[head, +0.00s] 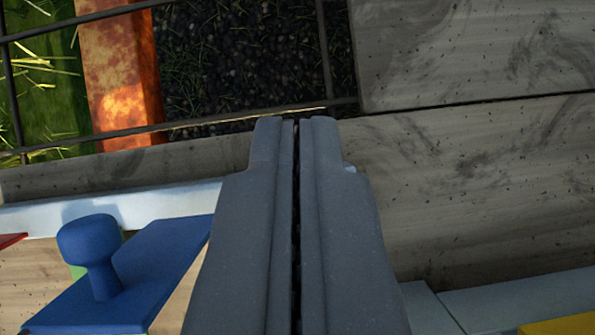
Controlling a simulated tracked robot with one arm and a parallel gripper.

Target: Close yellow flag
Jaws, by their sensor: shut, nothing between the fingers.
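My gripper (295,125) is shut and empty, its two grey fingers pressed together in the middle of the view. A small part of a flat yellow piece (562,325), perhaps the yellow flag, shows at the bottom right corner. It lies to the right of my gripper and apart from it. Most of it is outside the view, so I cannot tell whether it is open or closed.
A blue flag (160,270) with an upright blue knob (90,242) stands left of my gripper. A red edge (12,240) shows at far left. Wooden planks (480,180) lie behind and right. Wire mesh (325,60) and a rusty post (120,75) are at the top.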

